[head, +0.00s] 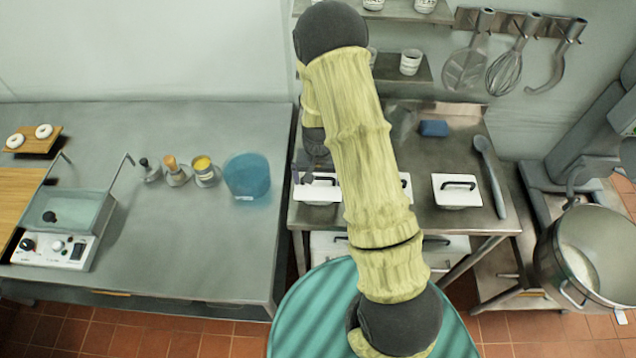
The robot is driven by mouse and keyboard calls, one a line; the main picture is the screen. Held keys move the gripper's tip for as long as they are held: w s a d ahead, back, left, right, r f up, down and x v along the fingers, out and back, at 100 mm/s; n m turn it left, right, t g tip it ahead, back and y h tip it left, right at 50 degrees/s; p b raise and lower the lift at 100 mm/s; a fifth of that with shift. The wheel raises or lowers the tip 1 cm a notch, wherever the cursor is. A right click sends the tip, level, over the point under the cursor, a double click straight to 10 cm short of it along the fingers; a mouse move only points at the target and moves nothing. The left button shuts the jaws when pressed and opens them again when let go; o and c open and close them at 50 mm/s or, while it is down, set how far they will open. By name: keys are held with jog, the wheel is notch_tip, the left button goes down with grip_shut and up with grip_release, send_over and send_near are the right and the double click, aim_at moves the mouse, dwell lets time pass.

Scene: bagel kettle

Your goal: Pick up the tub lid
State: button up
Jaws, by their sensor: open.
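White lids with black bar handles lie in a row on the right metal table. The left lid (318,192) shows beside my arm, the right lid (457,192) is in full view, and only an edge of a middle one (406,186) shows past my arm. I cannot tell which of them is the tub lid. My gripper (306,177) is open, over or at the left lid near the table's left end. My arm and wrist partly hide it, and I cannot tell whether it touches the lid's handle.
A translucent blue tub (246,177) stands on the left counter (200,240), right of small jars. A blue block (433,128) and a grey ladle (490,175) lie behind and right of the lids. A large kettle (590,255) stands far right. Shelves (400,70) and utensils hang behind.

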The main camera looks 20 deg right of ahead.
aim_at(318, 177)
jog(key=c, duration=0.7)
jog(key=shift+r, duration=0.1)
notch_tip(318, 177, up, 10)
jog(key=b, duration=0.3)
dwell(1.0)
